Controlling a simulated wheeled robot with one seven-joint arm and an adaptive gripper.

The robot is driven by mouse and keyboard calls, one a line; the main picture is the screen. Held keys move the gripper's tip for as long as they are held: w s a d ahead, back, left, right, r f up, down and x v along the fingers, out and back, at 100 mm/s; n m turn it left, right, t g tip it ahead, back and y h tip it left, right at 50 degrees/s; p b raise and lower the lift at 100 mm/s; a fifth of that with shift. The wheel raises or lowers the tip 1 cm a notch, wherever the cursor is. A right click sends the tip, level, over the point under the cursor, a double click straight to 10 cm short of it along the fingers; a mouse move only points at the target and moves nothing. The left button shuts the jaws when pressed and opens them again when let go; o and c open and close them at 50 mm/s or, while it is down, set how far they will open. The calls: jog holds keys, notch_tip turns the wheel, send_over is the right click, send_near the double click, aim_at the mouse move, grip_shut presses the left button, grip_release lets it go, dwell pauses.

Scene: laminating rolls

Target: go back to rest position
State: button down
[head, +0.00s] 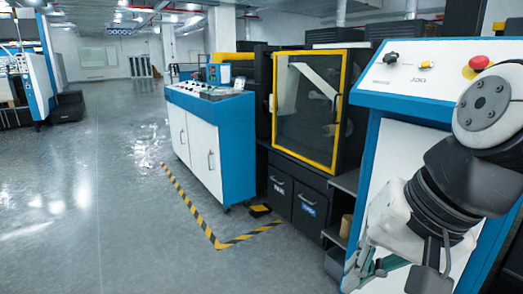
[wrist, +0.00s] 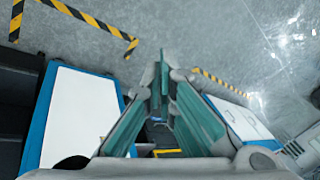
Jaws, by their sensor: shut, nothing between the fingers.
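My gripper (head: 372,268) hangs low at the right of the head view, in front of the blue and white control panel machine (head: 400,90). My arm is folded above it at the right edge. In the wrist view the two teal fingers of my gripper (wrist: 163,72) come together at their tips with nothing held between them. The fingertips point out over the open grey floor (wrist: 190,40).
A blue and white console cabinet (head: 215,150) stands mid-view, beside a black machine with a yellow-framed door (head: 308,105). Black and yellow tape (head: 195,208) marks the floor. A red button (head: 479,62) tops the near panel. The floor at left (head: 90,220) is clear.

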jog(key=s+d+f+n+g+h, duration=0.1)
jog(key=s+d+f+n+g, duration=0.15)
jog(key=s, duration=0.45)
jog(key=s+d+f+n+g+h, duration=0.1)
jog(key=s+d+f+n+h, duration=0.1)
jog(key=s+d, duration=0.3)
notch_tip(320, 180, up, 26)
jog(key=s+t+p, duration=0.1)
jog(key=t+p, duration=0.3)
jog(key=p, duration=2)
jog(key=shift+s+a+f, duration=0.2)
jog(key=shift+s+a, duration=0.05)
jog(key=shift+a, duration=0.2)
jog(key=c, duration=2.3)
grip_release()
